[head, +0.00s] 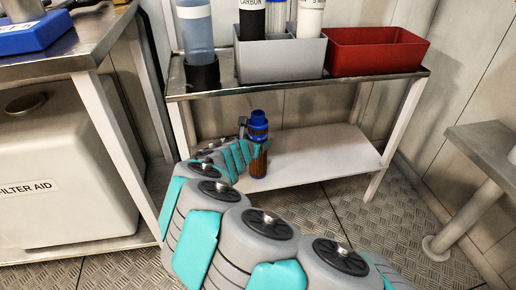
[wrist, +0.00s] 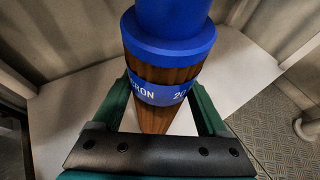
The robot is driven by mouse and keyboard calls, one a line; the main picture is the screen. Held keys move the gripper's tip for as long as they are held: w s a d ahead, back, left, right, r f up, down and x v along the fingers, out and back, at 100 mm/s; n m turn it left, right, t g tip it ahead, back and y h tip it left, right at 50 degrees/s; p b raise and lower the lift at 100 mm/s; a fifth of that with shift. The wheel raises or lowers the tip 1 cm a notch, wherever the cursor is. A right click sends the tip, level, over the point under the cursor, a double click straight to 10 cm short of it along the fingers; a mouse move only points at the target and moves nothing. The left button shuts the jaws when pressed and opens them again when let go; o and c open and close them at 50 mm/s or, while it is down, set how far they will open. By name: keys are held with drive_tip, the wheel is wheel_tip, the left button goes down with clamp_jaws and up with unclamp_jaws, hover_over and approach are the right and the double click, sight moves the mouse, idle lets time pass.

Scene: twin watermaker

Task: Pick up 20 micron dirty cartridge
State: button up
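The 20 micron cartridge (head: 258,157) stands upright on the lower shelf of the rack, with a blue top and a brown body. In the wrist view the cartridge (wrist: 165,74) fills the middle; its blue label shows "CRON" and "20". My gripper (wrist: 163,98) has its green fingers on either side of the brown body, at about label height. The fingertips are hidden by the cartridge, so I cannot tell whether they press on it. In the head view my gripper (head: 250,142) reaches the cartridge from the left and partly covers its body.
The upper shelf (head: 410,74) above the cartridge holds a grey bin (head: 280,60), a red bin (head: 375,52) and a bluish cylinder (head: 197,30) in a black holder. The lower shelf (head: 320,160) is bare to the right. A white tank (head: 60,150) stands left.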

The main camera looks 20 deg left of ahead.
drive_tip(key=c, duration=1)
clamp_jaws()
drive_tip(key=shift+r, duration=0.1)
